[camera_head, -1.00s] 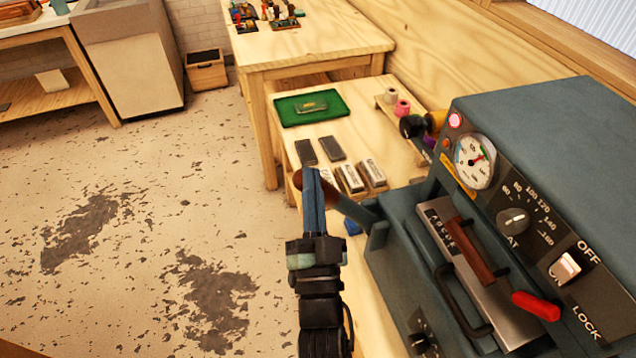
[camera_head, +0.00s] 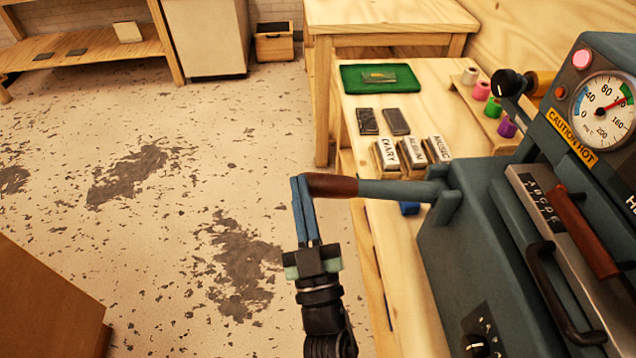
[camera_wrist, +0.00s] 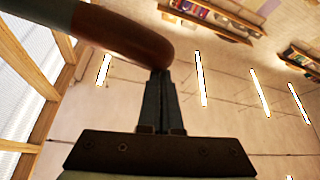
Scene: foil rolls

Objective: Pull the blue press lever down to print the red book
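The press lever (camera_head: 395,191) has a blue-grey shaft and a brown wooden grip; it sticks out to the left from the side of the blue-grey press (camera_head: 468,225), nearly level in the picture. My gripper (camera_head: 300,182) points up at the lever's free end, with its fingers close together. In the wrist view the brown grip (camera_wrist: 122,36) crosses just beyond the fingertips (camera_wrist: 160,74). The fingers look shut with only a thin gap, and the grip is not between them. I cannot tell whether they touch it. I cannot make out a red book.
The press has a dial (camera_head: 603,108) and a black handle (camera_head: 553,292). A low bench bears labelled blocks (camera_head: 412,153), a green mat (camera_head: 350,82) and coloured rolls (camera_head: 507,127). Open floor lies left of my arm; a brown cabinet (camera_head: 45,310) stands lower left.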

